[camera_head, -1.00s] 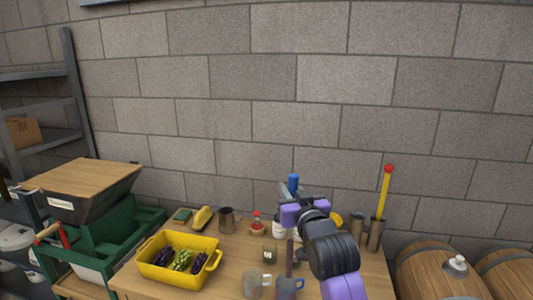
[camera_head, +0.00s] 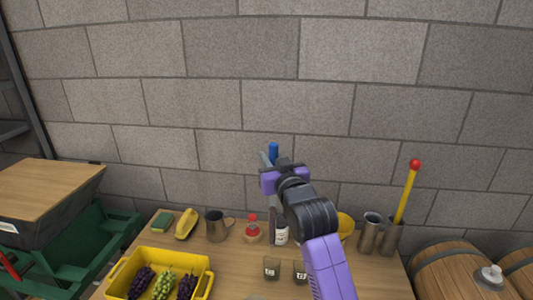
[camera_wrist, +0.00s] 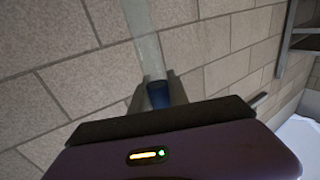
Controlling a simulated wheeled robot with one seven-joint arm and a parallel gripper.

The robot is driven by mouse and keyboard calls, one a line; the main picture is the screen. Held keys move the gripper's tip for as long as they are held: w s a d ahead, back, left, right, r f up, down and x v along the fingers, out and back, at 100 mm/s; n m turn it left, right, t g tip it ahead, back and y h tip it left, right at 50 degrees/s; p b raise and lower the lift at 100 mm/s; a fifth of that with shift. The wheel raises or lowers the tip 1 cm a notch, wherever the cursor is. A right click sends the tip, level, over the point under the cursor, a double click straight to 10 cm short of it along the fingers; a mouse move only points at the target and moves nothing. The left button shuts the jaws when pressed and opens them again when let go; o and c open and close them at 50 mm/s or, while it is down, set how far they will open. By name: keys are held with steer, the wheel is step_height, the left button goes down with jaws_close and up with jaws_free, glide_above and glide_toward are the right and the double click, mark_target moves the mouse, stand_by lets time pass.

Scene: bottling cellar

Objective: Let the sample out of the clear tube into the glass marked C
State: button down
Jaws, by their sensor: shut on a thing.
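My gripper (camera_head: 271,168) is shut on the blue end (camera_head: 273,150) of the clear tube and holds it high over the back of the table. The wrist view also shows the blue end (camera_wrist: 158,95) between the fingers, with the pale see-through tube (camera_wrist: 146,45) stretching away from it. In the head view a dark, narrow length hangs below the gripper, in front of a white-labelled bottle (camera_head: 282,236). Two small labelled glasses, a left one (camera_head: 271,268) and a right one (camera_head: 300,270), stand near the front. Their letters are too small to read. My arm partly hides the right glass.
A yellow crate (camera_head: 206,272) of grapes stands at the front left. A metal jug (camera_head: 216,226), a red-topped bottle (camera_head: 252,230) and a yellow funnel-like bowl (camera_head: 346,226) line the back. Metal cylinders (camera_head: 370,232) stand at the right, one holding a red-tipped yellow rod (camera_head: 407,192).

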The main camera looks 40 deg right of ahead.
mark_target(270, 198)
step_height(270, 198, down, 4)
steer(key=b, duration=0.3)
steer(key=shift+s+r, duration=0.1)
steer(key=shift+r, duration=0.05)
stand_by(0.6)
steer(key=shift+f+b, duration=1.75)
steer(key=shift+f, duration=0.9)
steer(key=shift+f+b, duration=1.1)
steer(key=shift+f, duration=0.85)
stand_by(2.1)
